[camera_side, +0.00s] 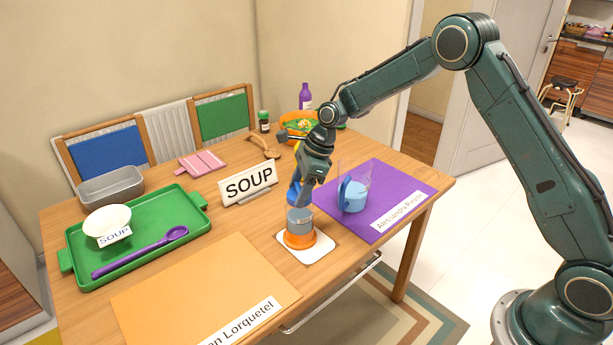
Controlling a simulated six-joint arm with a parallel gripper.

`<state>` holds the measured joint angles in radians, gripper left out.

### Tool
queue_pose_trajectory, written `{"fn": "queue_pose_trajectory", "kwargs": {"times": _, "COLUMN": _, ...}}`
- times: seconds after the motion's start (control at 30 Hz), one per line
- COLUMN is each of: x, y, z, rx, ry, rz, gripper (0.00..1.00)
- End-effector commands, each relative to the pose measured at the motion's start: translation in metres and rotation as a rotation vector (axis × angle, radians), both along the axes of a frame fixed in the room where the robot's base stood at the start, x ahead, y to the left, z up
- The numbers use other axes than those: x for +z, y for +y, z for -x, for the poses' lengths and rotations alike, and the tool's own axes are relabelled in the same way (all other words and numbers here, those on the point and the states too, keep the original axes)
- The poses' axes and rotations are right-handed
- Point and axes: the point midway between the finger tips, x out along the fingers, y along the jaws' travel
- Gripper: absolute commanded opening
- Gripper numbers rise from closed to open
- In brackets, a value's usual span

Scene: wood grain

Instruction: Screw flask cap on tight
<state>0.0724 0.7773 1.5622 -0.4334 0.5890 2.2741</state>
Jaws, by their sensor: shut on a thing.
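The flask (299,236) stands upright on a white square mat (318,254) near the front edge of the table. It has an orange lower part and a grey upper part. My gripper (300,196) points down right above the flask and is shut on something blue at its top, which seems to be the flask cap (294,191). The fingers hide much of the cap, and I cannot tell whether it is fully seated on the flask.
A "SOUP" sign (249,184) stands behind left. A green tray (150,252) holds a white bowl (107,221) and purple spoon (140,252). An orange placemat (200,285) lies clear in front.

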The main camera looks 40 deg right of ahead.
Motion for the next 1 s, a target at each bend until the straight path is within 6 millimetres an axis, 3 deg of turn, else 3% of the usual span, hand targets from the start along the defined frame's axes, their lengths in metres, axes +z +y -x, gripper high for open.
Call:
{"fn": "queue_pose_trajectory", "kwargs": {"times": 0.07, "x": 0.0004, "y": -0.0001, "z": -0.0003, "rx": 0.000, "ry": -0.001, "rz": 0.000, "gripper": 0.27}}
{"fn": "queue_pose_trajectory", "kwargs": {"times": 1.0, "x": -0.0030, "y": -0.0001, "z": -0.0001, "rx": 0.000, "ry": 0.000, "rz": 0.000, "gripper": 0.27}}
